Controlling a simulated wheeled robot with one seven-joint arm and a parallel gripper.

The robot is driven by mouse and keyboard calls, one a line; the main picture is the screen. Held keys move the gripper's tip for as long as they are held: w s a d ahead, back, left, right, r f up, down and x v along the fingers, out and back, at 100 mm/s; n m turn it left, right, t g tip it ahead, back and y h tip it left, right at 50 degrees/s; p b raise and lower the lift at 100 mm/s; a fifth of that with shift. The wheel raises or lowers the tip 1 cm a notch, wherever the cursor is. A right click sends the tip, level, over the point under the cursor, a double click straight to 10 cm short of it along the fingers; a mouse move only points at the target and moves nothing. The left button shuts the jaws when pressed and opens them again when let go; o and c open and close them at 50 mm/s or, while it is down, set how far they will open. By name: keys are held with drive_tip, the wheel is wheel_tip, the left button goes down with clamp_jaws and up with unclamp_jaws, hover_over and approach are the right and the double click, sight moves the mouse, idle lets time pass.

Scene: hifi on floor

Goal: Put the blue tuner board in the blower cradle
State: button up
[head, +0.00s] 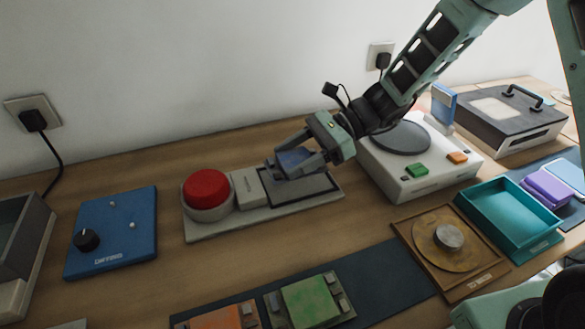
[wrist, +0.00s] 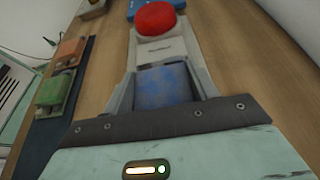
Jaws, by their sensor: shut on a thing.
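The blue tuner board (head: 294,157) is between the fingers of my gripper (head: 287,164), which is shut on it. In the wrist view the board (wrist: 165,86) fills the space between the two fingers. A pale grey base (head: 222,226) lies below, with a red dome, a raised labelled block and a dark framed pad (head: 318,190). My gripper is over the pad. The base may be the blower cradle, but its label is too small to read. I cannot tell whether the board touches the pad, as the fingers partly hide it.
A white machine (head: 385,181) with a round dark plate stands right of the pad. A blue panel (head: 113,232) lies left. Orange (head: 217,319) and green (head: 312,301) boards lie on a dark mat in front. A teal tray (head: 510,220) and brown dial panel (head: 460,275) are at right.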

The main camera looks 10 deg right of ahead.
drive_tip(key=shift+f, duration=1.65)
drive_tip(key=shift+f, duration=0.15)
drive_tip(key=o, duration=1)
